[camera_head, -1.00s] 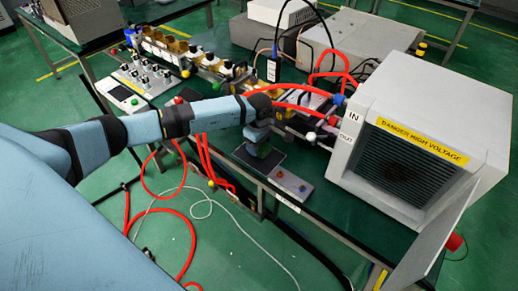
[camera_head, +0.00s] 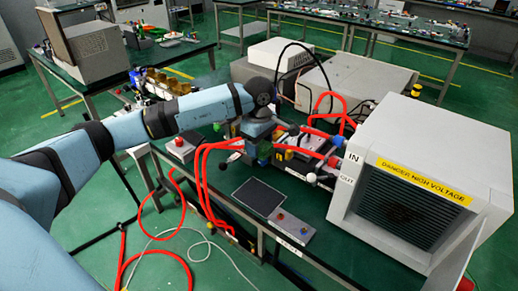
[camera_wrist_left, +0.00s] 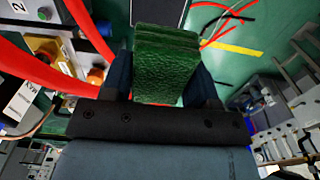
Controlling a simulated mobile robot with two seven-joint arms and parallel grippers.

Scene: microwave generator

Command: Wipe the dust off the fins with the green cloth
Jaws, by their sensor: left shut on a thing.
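The green cloth (camera_wrist_left: 166,65) is a thick folded pad between the two fingers of my left gripper (camera_wrist_left: 160,85) in the left wrist view. In the head view, my left gripper (camera_head: 260,143) is above the bench, behind the dark pad, with a bit of green cloth (camera_head: 264,152) showing under it. The gripper is shut on the cloth. Dark horizontal slats, which may be the fins (camera_head: 405,205), show in the front opening of the grey-white cabinet, well right of the gripper. My right gripper is in neither view.
The cabinet (camera_head: 440,140) has a yellow warning label and an open panel at lower right. Red hoses (camera_head: 205,165) loop beside my arm and to the cabinet. A dark flat pad (camera_head: 260,197) and a small grey button box (camera_head: 292,228) lie at the bench's front edge.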

